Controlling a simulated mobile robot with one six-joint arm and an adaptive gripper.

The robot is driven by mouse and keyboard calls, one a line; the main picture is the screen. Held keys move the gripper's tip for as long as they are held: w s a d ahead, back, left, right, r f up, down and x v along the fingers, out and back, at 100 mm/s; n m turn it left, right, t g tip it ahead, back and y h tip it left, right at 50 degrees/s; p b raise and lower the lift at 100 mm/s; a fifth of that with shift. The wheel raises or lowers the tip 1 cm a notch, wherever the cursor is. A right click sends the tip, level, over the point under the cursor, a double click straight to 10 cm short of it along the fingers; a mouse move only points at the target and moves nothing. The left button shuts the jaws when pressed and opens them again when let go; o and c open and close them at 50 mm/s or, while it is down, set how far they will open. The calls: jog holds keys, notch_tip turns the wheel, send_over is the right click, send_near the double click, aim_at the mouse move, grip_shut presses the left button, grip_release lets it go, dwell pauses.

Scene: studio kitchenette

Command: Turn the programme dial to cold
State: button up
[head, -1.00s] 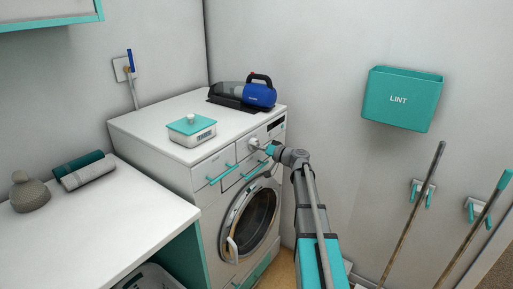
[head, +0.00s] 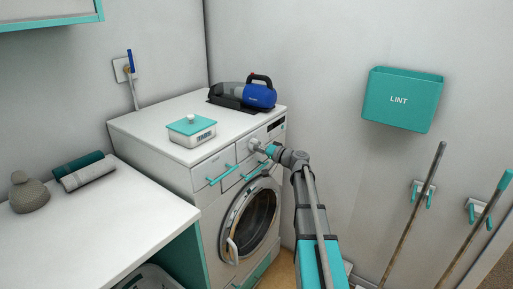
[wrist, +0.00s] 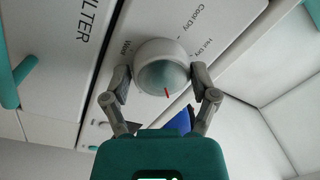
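The programme dial (wrist: 160,65) is a round white knob with a grey-green face, on the washing machine's (head: 222,205) front panel. A red mark on its face points toward the bottom of the wrist view, slightly right. No "cold" label is legible, and my fingers and palm cover part of the panel. In the head view, my gripper (head: 265,151) is at the dial (head: 254,145).
Teal drawer handles (head: 222,175) stick out near the dial. A teal-lidded box (head: 192,129) and a blue hand vacuum (head: 258,94) sit on the machine. A counter (head: 100,225) stands at left. A lint bin (head: 402,98) and long-handled tools hang on the right wall.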

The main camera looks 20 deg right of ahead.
jog(key=shift+o, duration=0.9)
jog(key=shift+n, duration=0.4)
jog(key=s+d+n+p, duration=0.1)
jog(key=s+d+n, duration=0.75)
jog(key=s, duration=0.25)
jog(key=s+a+g+h+p, duration=0.15)
jog(key=a+g+p, duration=0.25)
jog(key=a, duration=0.4)
jog(key=s+a+g+p, duration=0.2)
jog(key=a+g+p, duration=0.15)
jog(key=a, duration=0.35)
jog(key=s+a+m+g+h+p, duration=0.3)
jog(key=s+a+g+h+p, duration=0.2)
jog(key=s+a+p, duration=0.5)
jog(key=shift+s+a+r+g, duration=0.2)
jog(key=shift+s+r+g, duration=0.1)
jog(key=shift+s+g, duration=0.15)
dwell(0.3)
